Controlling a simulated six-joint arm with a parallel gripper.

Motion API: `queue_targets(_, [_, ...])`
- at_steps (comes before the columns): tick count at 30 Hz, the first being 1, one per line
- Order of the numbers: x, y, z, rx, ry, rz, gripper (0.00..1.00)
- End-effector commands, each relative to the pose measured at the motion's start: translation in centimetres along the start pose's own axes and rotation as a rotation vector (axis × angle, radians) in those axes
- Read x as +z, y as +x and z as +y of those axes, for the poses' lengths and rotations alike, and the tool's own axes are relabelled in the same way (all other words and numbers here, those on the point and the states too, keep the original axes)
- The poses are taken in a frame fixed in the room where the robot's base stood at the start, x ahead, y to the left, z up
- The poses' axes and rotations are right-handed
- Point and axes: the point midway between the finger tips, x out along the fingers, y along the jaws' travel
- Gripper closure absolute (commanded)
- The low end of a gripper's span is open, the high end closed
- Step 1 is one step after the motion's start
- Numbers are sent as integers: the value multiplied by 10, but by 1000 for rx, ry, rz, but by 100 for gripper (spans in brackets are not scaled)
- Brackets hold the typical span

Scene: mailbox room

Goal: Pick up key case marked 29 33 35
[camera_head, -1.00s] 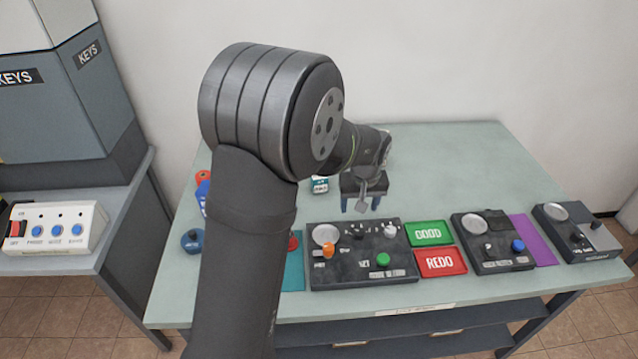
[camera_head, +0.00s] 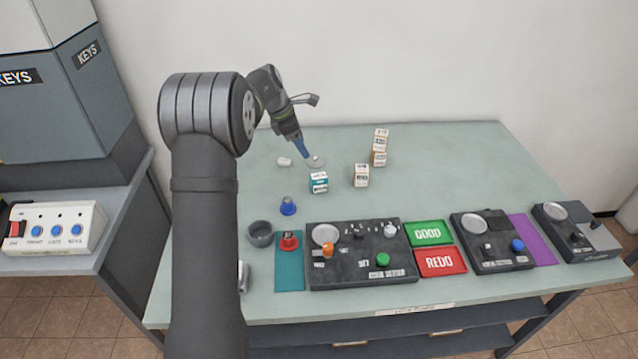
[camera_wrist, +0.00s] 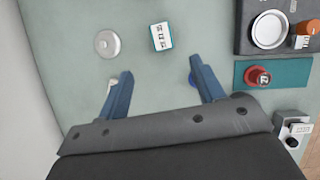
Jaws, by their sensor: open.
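A small teal-and-white case (camera_head: 319,182) with several lines of print stands on the table; its marking is too small to read surely. It also shows at the top middle of the wrist view (camera_wrist: 161,36), its printed face up. Two white-and-tan cases are stacked (camera_head: 379,157) farther back right, and another (camera_head: 361,176) stands alone; their print is unreadable. My gripper (camera_head: 302,150) is above the table's back, up and left of the teal case. In the wrist view my gripper (camera_wrist: 160,67) is open and empty, the teal case beyond the fingertips.
A round metal disc (camera_wrist: 108,43) lies near the teal case, and a small white item (camera_head: 284,161) is nearby. A blue-topped piece (camera_head: 288,206), grey cup (camera_head: 260,233) and red piece (camera_head: 289,241) are front left. Control panels (camera_head: 362,270) line the front. The table's right back is clear.

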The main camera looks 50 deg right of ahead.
Motion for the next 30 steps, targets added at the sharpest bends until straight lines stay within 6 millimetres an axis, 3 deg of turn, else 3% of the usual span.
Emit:
queue_targets(13, [-1, 94, -2, -5, 4, 4, 38])
queue_targets(25, [-1, 126, -2, -3, 4, 3, 38])
queue_targets(30, [-4, 151, -3, -4, 4, 3, 38])
